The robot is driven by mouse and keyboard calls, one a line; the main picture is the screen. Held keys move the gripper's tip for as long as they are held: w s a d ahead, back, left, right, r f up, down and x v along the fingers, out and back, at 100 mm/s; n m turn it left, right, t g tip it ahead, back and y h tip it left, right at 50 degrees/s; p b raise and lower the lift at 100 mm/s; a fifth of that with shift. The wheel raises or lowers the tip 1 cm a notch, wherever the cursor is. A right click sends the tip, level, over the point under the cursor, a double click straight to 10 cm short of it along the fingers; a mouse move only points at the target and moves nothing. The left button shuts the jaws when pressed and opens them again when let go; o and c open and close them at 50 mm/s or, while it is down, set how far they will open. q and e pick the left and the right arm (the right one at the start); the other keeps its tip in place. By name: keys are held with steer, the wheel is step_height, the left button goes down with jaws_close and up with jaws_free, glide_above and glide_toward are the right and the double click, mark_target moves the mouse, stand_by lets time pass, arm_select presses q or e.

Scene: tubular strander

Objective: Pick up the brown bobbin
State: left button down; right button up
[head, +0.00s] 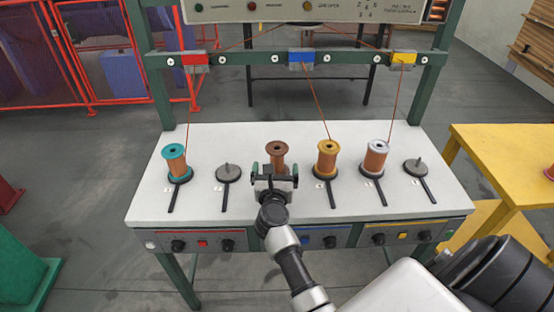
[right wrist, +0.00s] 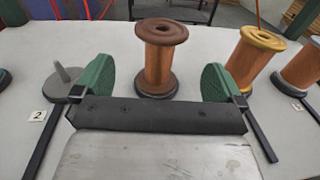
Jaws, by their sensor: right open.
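The brown bobbin (head: 277,153) stands upright on its holder on the white table, in the middle of the row. In the right wrist view the brown bobbin (right wrist: 160,58) is ahead of my gripper, centred between the two green fingertips. My right gripper (head: 275,178) is just in front of the bobbin on the near side, and its lower part is hidden by the gripper. In the right wrist view the right gripper (right wrist: 155,88) is open with nothing between its fingers. My left gripper is not in view.
A teal bobbin (head: 174,160) stands at left, a yellow bobbin (head: 326,159) and a silver-topped bobbin (head: 375,158) at right. Empty holders (head: 228,173) and (head: 416,167) stand among them. A green frame (head: 150,62) rises behind the table. A yellow table (head: 505,160) is at right.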

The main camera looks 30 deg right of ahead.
mark_target(277, 151)
steer(key=b+x, duration=0.1)
steer(key=x, duration=0.6)
steer(key=shift+w+d, duration=0.2)
steer(key=shift+r, duration=0.15)
steer(key=shift+c, duration=0.6)
steer(key=c, duration=0.7)
steer(key=shift+c, duration=1)
